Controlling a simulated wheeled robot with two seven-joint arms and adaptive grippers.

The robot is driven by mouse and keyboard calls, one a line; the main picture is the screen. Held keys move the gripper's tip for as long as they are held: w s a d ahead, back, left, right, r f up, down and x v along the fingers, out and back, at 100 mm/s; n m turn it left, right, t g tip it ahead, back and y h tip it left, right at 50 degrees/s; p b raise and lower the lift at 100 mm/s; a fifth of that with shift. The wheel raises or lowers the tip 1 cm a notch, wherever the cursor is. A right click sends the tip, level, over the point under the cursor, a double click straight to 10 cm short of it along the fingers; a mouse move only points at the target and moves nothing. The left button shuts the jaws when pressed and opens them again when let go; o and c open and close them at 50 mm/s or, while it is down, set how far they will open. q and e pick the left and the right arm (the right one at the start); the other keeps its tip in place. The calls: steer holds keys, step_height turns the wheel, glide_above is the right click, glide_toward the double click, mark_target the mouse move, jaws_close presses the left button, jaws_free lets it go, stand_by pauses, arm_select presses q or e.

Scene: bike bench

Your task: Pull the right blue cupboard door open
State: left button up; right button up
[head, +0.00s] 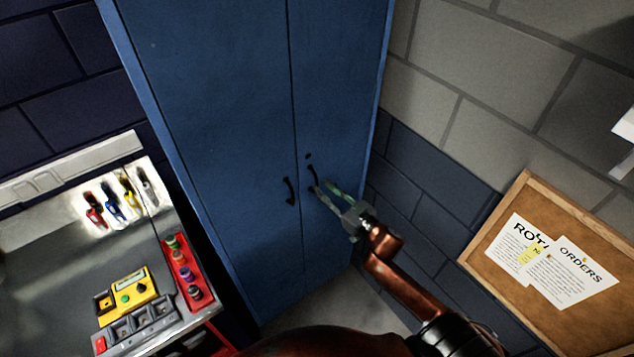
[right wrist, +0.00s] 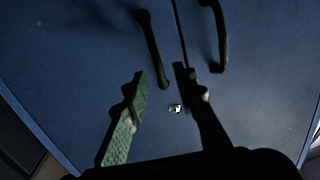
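The blue cupboard has two tall doors that look shut, with a dark seam between them. The right blue door (head: 338,90) carries a dark curved handle (head: 313,178) beside the seam, with a small lock (head: 308,156) above it. My right gripper (head: 320,185) is open in front of this handle, one finger dark and one green. In the right wrist view, which looks turned over, the right door's handle (right wrist: 152,48) reaches between the two fingertips (right wrist: 160,74). I cannot tell whether they touch it. The lock (right wrist: 174,108) shows between the fingers. My left gripper is not in view.
The left door (head: 215,100) has its own handle (head: 289,191), also in the wrist view (right wrist: 217,38). A workbench (head: 50,265) with tools and a yellow meter (head: 135,296) stands left. A cork board (head: 597,240) is at the right, beside the block wall.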

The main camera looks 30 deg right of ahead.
mark_target(317, 185)
steer(key=shift+w+a+f, duration=0.1)
steer(key=shift+w+a, duration=0.15)
steer(key=shift+w, duration=0.95)
steer(key=shift+w+a, duration=0.2)
steer(key=shift+w, duration=0.95)
jaws_close()
